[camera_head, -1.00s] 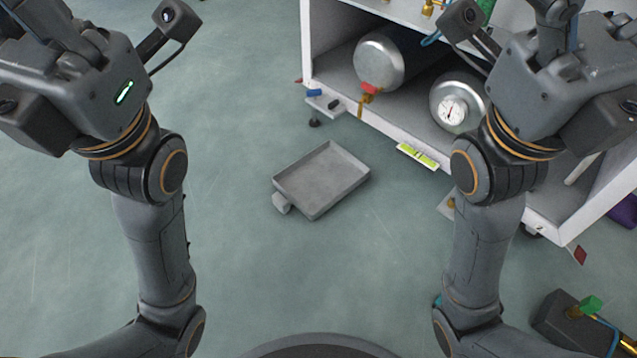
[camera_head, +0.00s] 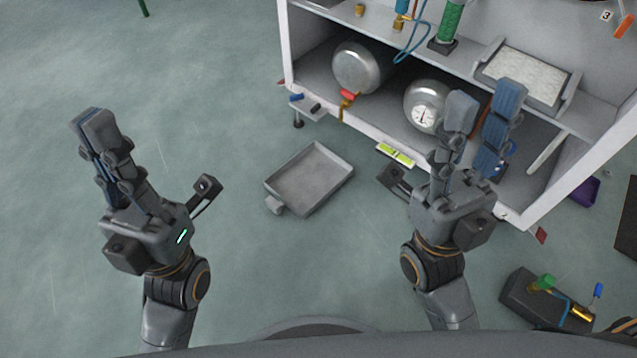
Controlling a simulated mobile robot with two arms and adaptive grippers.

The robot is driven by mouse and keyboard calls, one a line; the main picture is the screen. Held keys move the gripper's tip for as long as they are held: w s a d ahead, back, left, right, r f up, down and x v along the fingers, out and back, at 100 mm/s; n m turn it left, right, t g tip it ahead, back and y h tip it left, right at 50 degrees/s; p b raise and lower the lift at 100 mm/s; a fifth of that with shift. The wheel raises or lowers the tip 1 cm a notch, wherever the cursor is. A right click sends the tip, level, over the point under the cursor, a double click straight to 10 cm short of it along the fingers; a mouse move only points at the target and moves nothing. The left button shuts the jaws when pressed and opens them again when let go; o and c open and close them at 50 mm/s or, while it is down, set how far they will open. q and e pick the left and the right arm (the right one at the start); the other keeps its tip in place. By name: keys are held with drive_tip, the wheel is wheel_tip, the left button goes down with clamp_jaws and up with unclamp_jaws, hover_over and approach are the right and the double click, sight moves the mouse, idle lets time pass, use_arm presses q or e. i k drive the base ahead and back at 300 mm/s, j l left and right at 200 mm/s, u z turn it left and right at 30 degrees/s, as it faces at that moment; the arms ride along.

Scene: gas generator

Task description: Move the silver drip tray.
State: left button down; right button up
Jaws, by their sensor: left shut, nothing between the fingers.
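The silver drip tray (camera_head: 312,178) is a shallow, square grey metal pan lying on the floor in front of the white cabinet. It has a small spout or knob at its near left corner. My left gripper (camera_head: 94,120) is shut and empty, held to the left of the tray and apart from it. My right gripper (camera_head: 484,100) is open and empty, with its two fingers spread, to the right of the tray. It appears in front of the cabinet opening and hides part of the inside. Nothing touches the tray.
The white cabinet (camera_head: 368,136) holds two silver tanks (camera_head: 359,68) (camera_head: 424,104) on its lower shelf. A white-filled tray (camera_head: 522,76) stands on its upper shelf. A dark device with a green knob (camera_head: 541,283) lies at lower right. Floor left of the tray is clear.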

sight(304, 183)
drive_tip(key=i+j+z, duration=0.15)
drive_tip(key=i+j, duration=0.4)
drive_tip(key=i+j+z, duration=0.15)
drive_tip(key=i+j, duration=0.35)
drive_tip(key=j, duration=0.25)
drive_tip(key=z, duration=1.65)
